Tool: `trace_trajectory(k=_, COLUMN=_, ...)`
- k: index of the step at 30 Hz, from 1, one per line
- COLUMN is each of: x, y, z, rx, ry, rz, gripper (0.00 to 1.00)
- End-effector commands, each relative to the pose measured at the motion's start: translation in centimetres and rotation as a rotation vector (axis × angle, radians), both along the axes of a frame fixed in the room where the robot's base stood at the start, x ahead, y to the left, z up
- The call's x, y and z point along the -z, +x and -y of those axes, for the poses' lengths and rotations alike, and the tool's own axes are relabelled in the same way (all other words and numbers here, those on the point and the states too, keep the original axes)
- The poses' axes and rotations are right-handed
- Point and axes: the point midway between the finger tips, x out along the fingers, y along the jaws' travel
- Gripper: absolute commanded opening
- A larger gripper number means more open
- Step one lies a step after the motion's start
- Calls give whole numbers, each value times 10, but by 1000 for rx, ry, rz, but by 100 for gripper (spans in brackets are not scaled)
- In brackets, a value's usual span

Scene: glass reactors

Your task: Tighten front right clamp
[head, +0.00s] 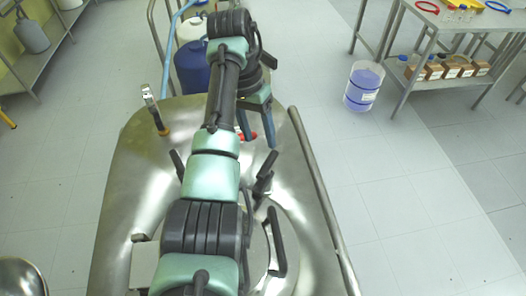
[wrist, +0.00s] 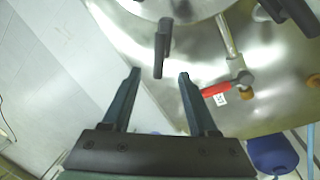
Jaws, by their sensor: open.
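My gripper (head: 259,144) is open and empty over the steel reactor top. It also shows in the wrist view (wrist: 159,73), fingers apart. A black clamp handle (wrist: 163,48) stands just ahead of the fingertips, roughly in line with the gap, not gripped. In the head view this handle (head: 264,184) appears just below the fingertips, at the right of the lid. Another black handle (head: 277,242) is nearer on the right side, and one (head: 178,161) is on the left. I cannot tell for sure which one the task names.
A red-handled valve (wrist: 228,86) lies right of the fingers in the wrist view. A metal fitting (head: 152,108) rises at the far left. A steel rail (head: 325,205) runs along the right edge.

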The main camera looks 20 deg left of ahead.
Motion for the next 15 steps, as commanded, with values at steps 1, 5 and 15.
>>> trace_trajectory(k=1, x=-11, y=0, z=-2, rx=-2, ry=0, rz=-2, gripper=59)
trace_trajectory(k=5, x=-21, y=0, z=-3, rx=-1, ry=0, rz=-2, gripper=59)
trace_trajectory(k=15, x=-22, y=0, z=-4, rx=0, ry=-1, rz=-2, gripper=59)
